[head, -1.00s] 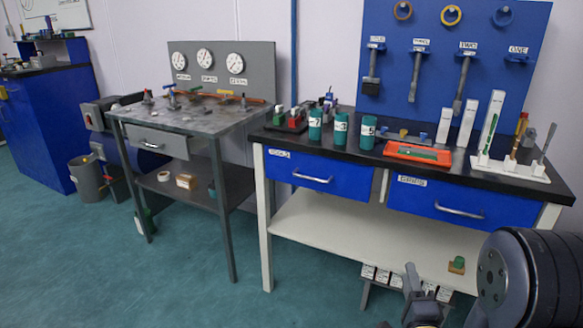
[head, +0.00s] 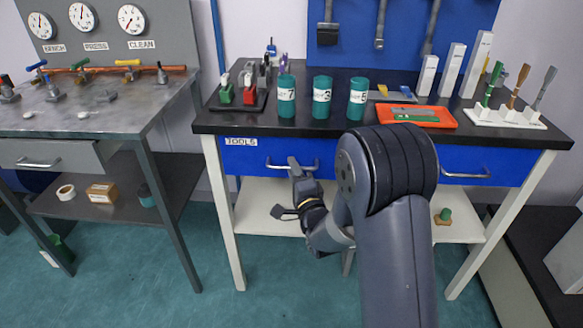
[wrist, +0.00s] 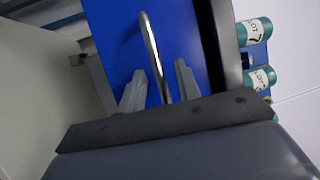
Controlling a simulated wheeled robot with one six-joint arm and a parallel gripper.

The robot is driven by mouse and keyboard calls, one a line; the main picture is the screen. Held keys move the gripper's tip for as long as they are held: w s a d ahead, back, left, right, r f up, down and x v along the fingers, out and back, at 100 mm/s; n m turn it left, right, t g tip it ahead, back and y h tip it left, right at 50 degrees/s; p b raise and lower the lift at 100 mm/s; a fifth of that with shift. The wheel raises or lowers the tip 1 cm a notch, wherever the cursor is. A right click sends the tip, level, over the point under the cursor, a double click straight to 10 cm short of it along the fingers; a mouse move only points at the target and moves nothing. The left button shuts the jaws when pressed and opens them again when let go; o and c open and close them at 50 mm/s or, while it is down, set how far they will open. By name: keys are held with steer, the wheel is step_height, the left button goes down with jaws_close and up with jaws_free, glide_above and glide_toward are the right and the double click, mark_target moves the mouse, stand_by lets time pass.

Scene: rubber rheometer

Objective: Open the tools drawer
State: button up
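The tools drawer (head: 268,164) is the blue left drawer under the black bench top, labelled TOOLS, and its front looks closed. Its silver bar handle (head: 280,167) runs sideways across the front. My gripper (head: 296,172) is at this handle in the head view, partly hidden by my own arm. In the wrist view, the two grey fingers of my gripper (wrist: 160,85) are apart, one on each side of the handle (wrist: 151,45). A gap shows between the bar and each finger. The drawer front (wrist: 120,45) lies behind them.
Green-blue canisters (head: 322,97), a red tray (head: 415,116) and a white tool rack (head: 503,115) stand on the black bench top (head: 235,122). A second blue drawer (head: 480,165) is at right, partly behind my arm. A grey bench (head: 90,120) stands at left.

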steer(key=shift+w+a+r, duration=0.1)
steer(key=shift+w+a, duration=0.1)
steer(key=shift+w, duration=0.4)
steer(key=shift+c, duration=0.4)
jaws_close()
